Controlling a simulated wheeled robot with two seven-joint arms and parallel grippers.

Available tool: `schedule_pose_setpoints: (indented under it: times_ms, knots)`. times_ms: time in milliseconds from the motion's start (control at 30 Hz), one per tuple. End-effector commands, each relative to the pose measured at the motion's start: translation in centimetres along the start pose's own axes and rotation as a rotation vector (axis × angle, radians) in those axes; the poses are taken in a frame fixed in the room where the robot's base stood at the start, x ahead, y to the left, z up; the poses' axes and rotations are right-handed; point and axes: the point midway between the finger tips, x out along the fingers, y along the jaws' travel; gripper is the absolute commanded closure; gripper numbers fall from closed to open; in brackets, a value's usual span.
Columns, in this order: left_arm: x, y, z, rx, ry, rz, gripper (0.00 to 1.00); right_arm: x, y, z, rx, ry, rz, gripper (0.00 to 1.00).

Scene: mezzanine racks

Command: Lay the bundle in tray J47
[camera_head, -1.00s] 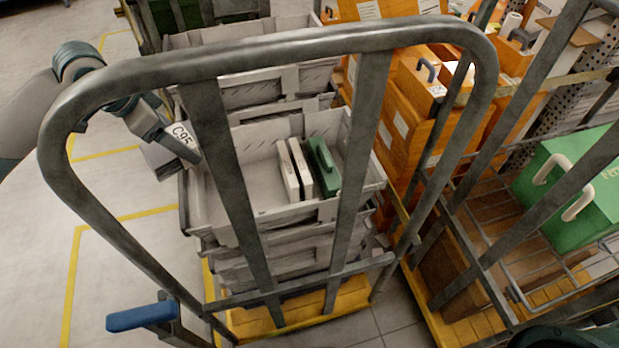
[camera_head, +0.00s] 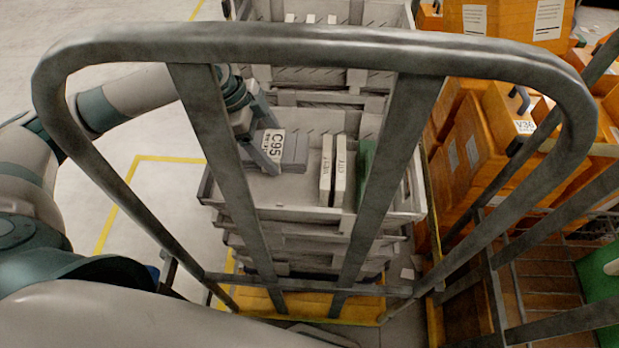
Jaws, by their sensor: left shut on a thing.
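My left gripper (camera_head: 262,158) reaches in from the left, behind the cart's bar. It is shut on a grey block-like thing (camera_head: 296,152) with a white label reading C95, which may be the bundle. The held thing is over the left part of the top grey tray (camera_head: 290,214) of the near stack; I cannot tell whether it touches the tray floor. Two white upright packs (camera_head: 340,172) and a green thing (camera_head: 365,165) stand in this tray, right of the gripper. I can read no J47 label. My right gripper is not in view.
A metal cart frame (camera_head: 300,48) with upright bars stands between me and the trays. More grey trays (camera_head: 385,15) stand behind. Orange bins (camera_head: 475,145) are stacked at the right. Open floor (camera_head: 165,215) with yellow lines lies at the left.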

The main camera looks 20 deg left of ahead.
Motion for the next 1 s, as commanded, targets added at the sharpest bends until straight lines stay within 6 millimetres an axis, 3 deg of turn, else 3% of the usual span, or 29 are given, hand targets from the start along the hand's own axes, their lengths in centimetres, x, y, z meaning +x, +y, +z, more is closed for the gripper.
schedule_pose_setpoints:
  times_ms: [500,867,1000]
  knots:
    - [5.5,0.0,2.3,-0.002,-0.001,0.001,0.50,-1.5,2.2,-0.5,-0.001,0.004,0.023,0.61]
    - [5.8,0.0,2.4,-0.001,0.000,0.001,0.50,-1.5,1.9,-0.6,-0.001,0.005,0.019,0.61]
    - [6.8,0.1,2.8,-0.002,-0.001,0.002,0.50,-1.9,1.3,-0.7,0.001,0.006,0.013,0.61]
